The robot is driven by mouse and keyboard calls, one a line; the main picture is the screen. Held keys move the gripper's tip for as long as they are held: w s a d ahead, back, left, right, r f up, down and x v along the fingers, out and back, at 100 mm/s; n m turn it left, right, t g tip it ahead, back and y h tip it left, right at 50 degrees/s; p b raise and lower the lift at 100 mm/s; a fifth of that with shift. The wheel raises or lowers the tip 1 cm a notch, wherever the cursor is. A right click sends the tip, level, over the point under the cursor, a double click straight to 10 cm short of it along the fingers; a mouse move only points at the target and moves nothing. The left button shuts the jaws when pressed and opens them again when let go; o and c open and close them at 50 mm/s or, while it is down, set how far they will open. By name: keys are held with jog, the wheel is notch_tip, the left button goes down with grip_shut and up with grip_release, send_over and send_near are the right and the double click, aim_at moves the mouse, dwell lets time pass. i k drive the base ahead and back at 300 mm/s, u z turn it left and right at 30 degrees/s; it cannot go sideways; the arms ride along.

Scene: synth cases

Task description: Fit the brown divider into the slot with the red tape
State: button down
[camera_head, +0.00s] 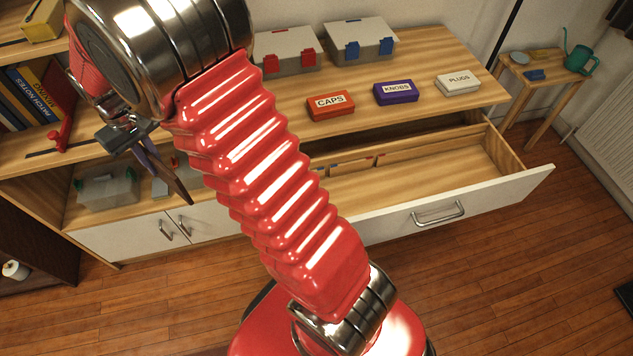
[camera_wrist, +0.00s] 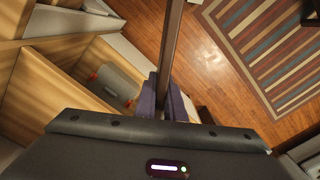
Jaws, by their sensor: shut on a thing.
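My gripper (camera_head: 148,157) is at the left in the head view, in front of the shelving. It is shut on the brown divider (camera_head: 179,188), a thin flat strip that slants down to the right. In the wrist view the divider (camera_wrist: 172,40) stands out between the dark jaws (camera_wrist: 165,102) and runs to the top edge. The open drawer (camera_head: 440,183) is at the right, well apart from the divider. Small coloured marks, some reddish, show along a strip inside it. My arm hides the drawer's left part, and I cannot make out the red-taped slot.
An orange CAPS box (camera_head: 330,104), a purple KNOBS box (camera_head: 396,92) and a white PLUGS box (camera_head: 457,83) stand on the top above the drawer. Two grey cases are behind them. A grey case (camera_head: 108,190) sits in the lower left cubby. The drawer's right part looks empty.

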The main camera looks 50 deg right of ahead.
aim_at(390, 182)
jog(key=u, duration=0.3)
jog(key=k, duration=1.8)
jog(key=z, duration=0.5)
jog(key=i, duration=1)
